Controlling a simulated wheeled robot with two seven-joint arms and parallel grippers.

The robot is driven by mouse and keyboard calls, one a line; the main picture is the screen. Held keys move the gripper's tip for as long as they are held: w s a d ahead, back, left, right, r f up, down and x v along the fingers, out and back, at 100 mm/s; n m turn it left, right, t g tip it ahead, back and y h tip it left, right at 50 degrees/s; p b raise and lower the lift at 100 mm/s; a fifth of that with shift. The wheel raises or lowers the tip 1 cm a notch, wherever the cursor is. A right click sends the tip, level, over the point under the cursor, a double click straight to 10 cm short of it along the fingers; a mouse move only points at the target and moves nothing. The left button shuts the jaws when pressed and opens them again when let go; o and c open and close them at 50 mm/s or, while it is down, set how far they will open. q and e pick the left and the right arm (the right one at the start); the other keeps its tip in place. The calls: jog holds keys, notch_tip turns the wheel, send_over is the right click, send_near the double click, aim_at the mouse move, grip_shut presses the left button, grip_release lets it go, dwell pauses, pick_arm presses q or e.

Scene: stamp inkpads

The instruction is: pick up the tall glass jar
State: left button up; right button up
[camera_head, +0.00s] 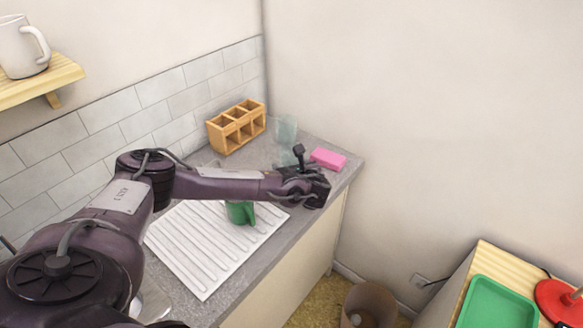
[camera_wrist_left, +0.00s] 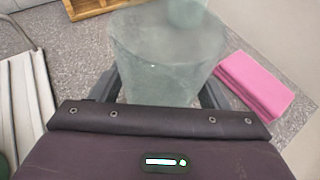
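The tall glass jar (camera_head: 286,130) is pale, greenish and see-through. It stands upright on the counter near the back corner, its lower part hidden behind my left gripper in the head view. In the left wrist view the jar (camera_wrist_left: 160,55) fills the middle, with one dark finger at each side of its lower part. My left gripper (camera_wrist_left: 160,88) is open around or just in front of the jar; I cannot tell if the fingers touch it. In the head view my left gripper (camera_head: 294,170) reaches in from the left at the jar's near side. My right gripper is not in view.
A wooden compartment box (camera_head: 238,128) stands left of the jar against the tiles. A green mug (camera_head: 240,213) stands on the white draining board (camera_head: 205,262) beneath my arm. The counter's front edge is close by.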

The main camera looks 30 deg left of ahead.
pick_arm(q)
jog(key=c, duration=0.7)
jog(key=shift+c, duration=1)
jog(key=shift+r, duration=0.15)
